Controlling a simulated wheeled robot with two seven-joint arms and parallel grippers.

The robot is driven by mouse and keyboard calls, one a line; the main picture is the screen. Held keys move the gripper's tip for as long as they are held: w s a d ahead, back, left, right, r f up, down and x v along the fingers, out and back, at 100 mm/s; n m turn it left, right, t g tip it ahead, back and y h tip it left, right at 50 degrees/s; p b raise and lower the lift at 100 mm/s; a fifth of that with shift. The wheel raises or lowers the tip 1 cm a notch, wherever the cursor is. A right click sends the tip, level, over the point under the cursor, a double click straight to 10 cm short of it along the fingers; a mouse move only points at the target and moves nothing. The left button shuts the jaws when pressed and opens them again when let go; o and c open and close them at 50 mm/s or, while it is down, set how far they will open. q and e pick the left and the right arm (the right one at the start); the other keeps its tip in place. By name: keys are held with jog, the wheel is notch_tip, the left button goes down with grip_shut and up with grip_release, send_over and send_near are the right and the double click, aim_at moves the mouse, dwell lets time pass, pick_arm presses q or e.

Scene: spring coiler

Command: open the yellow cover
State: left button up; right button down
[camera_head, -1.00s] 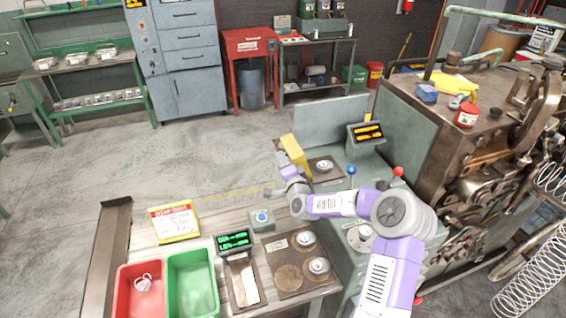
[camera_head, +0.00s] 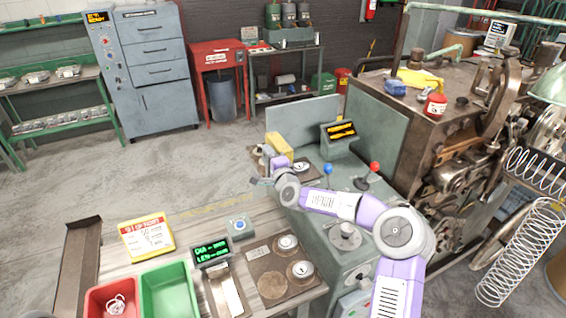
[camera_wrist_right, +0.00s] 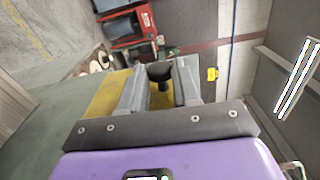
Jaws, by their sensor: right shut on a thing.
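The yellow cover (camera_head: 281,148) stands on the near left part of the grey-green machine, left of a round gauge plate (camera_head: 301,167). My right gripper (camera_head: 268,153) is at the cover's left side, its fingers partly hidden by my purple wrist. In the right wrist view the cover (camera_wrist_right: 106,95) lies left of the fingers. There the right gripper (camera_wrist_right: 160,85) is shut on a dark round knob (camera_wrist_right: 160,74) beside the cover. How the knob joins the cover is hidden. My left gripper is out of view.
A grey panel (camera_head: 303,120) stands behind the cover, with a lit display box (camera_head: 341,130) to the right. Bins and a digital readout (camera_head: 211,250) are on the near bench.

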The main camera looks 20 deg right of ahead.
jog(key=c, duration=0.8)
grip_release()
jog(key=shift+c, duration=0.2)
jog(key=shift+s, duration=0.15)
jog(key=s, duration=0.7)
jog(key=shift+s, duration=0.15)
